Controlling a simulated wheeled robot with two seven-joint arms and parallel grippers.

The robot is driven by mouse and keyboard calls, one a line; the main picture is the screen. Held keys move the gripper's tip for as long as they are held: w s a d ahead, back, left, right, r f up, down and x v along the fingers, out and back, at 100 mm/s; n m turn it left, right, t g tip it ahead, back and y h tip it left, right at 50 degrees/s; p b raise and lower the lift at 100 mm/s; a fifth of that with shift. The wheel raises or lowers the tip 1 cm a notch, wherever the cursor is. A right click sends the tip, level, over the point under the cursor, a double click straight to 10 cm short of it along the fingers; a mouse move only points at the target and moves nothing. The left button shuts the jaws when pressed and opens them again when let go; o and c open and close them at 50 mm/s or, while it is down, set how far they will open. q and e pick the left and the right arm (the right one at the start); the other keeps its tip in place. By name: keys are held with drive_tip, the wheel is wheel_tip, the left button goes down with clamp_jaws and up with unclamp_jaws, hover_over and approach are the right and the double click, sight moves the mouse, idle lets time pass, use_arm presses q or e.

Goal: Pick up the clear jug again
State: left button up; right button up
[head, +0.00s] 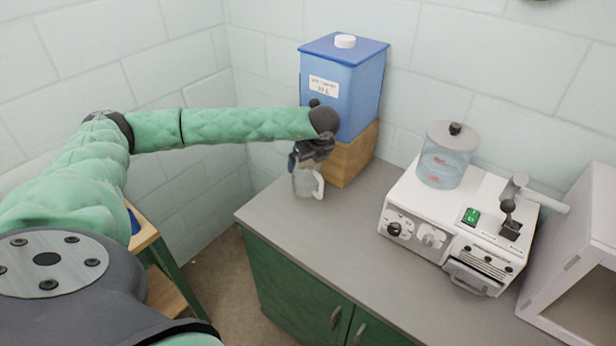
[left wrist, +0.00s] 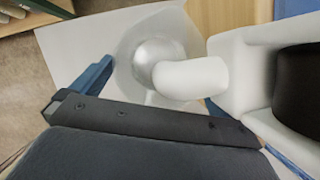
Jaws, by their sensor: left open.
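The clear jug (head: 302,184) stands upright on the grey counter at its back left, below the blue water container (head: 345,85). Its white handle (head: 319,186) faces right. My left gripper (head: 311,152) is open at the top of the jug and hides its rim; I cannot tell whether the two touch. In the left wrist view the jug's pale round form (left wrist: 133,35) lies beyond the fingers. A white curved part (left wrist: 190,77) covers some of it; I cannot tell whether it is a tap or the handle. My right gripper is not in view.
The container rests on a wooden block (head: 352,158) close to the jug. A white machine (head: 440,225) with a clear lidded tank (head: 447,160) stands to the right. The counter (head: 335,230) is clear between jug and machine. Its left edge is near the jug.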

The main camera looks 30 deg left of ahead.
use_arm(q)
drive_tip(key=c, duration=1.7)
drive_tip(key=shift+r, duration=0.1)
